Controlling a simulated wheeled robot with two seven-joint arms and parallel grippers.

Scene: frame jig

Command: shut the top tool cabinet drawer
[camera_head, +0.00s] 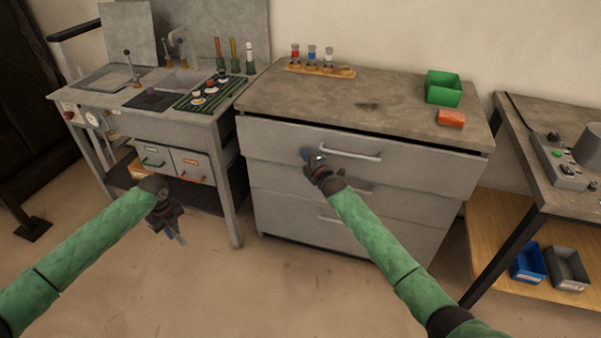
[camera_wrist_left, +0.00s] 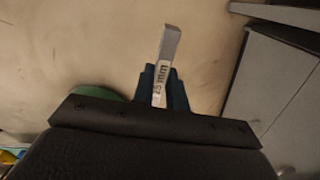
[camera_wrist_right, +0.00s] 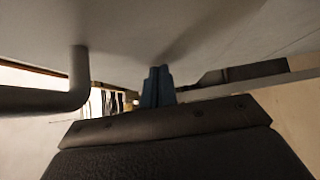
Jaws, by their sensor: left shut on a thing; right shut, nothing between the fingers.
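The grey tool cabinet stands in the middle of the head view, and its top drawer (camera_head: 275,139) has a bar handle (camera_head: 350,149). A narrow dark gap shows between the drawer's upper edge and the worktop, so it looks slightly out. My right gripper (camera_head: 306,156) is shut and empty, its blue fingertips at the drawer front just left of the handle; contact is unclear. Its fingers (camera_wrist_right: 157,85) show beside the handle (camera_wrist_right: 76,90) in the right wrist view. My left gripper (camera_head: 176,232) is shut on a grey labelled bar (camera_wrist_left: 167,55), low before the left bench.
The cabinet top (camera_head: 330,92) holds a rack of small bottles (camera_head: 318,69), a green bin (camera_head: 443,88) and an orange block (camera_head: 451,118). A workbench (camera_head: 150,95) stands left, another table (camera_head: 540,150) right. The floor in front is clear.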

